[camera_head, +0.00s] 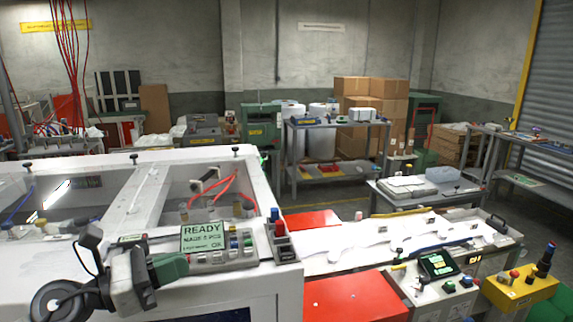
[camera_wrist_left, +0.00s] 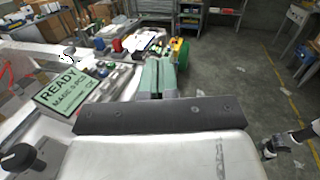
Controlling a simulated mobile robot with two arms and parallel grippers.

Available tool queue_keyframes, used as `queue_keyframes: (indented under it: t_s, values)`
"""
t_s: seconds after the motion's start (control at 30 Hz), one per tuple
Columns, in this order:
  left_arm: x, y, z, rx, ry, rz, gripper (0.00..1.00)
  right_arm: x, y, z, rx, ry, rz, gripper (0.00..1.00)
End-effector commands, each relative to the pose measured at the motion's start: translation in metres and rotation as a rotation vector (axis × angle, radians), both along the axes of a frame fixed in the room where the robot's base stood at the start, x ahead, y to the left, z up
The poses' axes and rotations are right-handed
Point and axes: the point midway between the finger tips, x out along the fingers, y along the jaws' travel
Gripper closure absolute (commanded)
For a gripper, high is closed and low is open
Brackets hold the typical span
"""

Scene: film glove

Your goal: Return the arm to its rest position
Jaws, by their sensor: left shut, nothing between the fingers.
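My left arm comes in at the lower left of the head view. Its left gripper (camera_head: 170,268), with green fingers, is in front of the white machine, just left of and below the control panel. In the left wrist view the green fingers (camera_wrist_left: 158,76) are together with nothing between them. The READY sign (camera_head: 203,238) stands on the panel close to the gripper; it also shows left of the fingers in the wrist view (camera_wrist_left: 68,92). My right gripper is not in clear view.
The white machine (camera_head: 130,170) fills the left. A row of coloured buttons (camera_head: 240,243) lies beside the sign. A red panel (camera_head: 355,296) and a white work surface (camera_head: 345,240) lie to the right. The wrist view shows open grey floor (camera_wrist_left: 235,95) at right.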

Motion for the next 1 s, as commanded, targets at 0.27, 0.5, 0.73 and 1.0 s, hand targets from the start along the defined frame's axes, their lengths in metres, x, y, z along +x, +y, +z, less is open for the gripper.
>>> queue_keyframes:
  t_s: [0.27,0.5,0.73,1.0]
  values:
    - [-0.009,0.016,-0.019,-0.974,0.46,0.215,1.0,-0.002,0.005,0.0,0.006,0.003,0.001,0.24]
    - [-0.034,0.06,-0.12,-1.72,0.949,0.606,1.0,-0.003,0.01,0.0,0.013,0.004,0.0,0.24]
    - [-0.114,0.062,-0.231,-2.213,1.36,1.125,1.0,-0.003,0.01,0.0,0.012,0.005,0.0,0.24]
    - [-0.207,0.037,-0.289,2.114,-1.413,-1.438,1.0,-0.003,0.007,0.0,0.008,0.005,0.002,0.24]
